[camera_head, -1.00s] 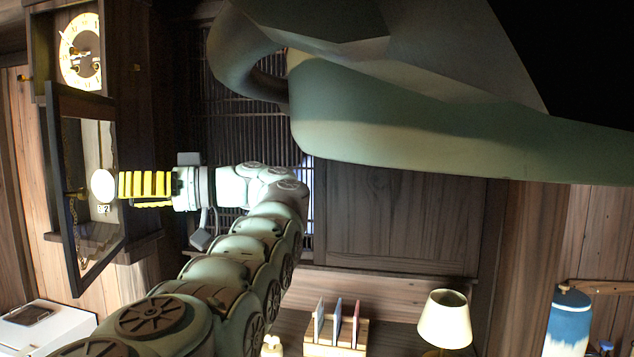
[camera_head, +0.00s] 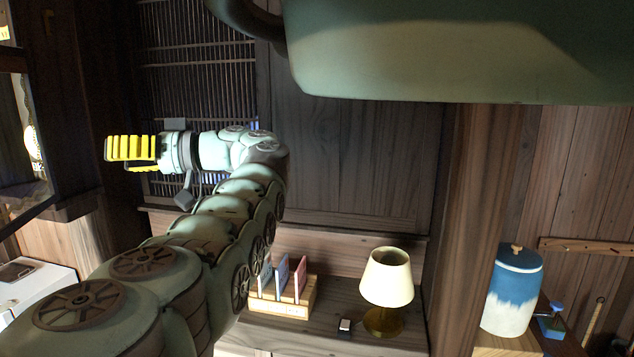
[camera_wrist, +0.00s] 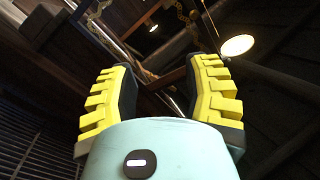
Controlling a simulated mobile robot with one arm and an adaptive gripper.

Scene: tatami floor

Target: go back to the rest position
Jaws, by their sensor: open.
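My gripper (camera_head: 130,152) has yellow ribbed fingers and is at the left of the head view, raised in front of a dark slatted lattice. In the wrist view my gripper (camera_wrist: 160,95) shows its two fingers spread wide apart with nothing between them. The arm reaches up from the lower left of the head view, bent at its far end toward the left. The gripper touches nothing that I can see.
Below right are a wooden rack (camera_head: 285,300) with upright cards, a lamp (camera_head: 387,280) and a blue-white jar (camera_head: 513,290). A white box (camera_head: 35,290) lies at lower left.

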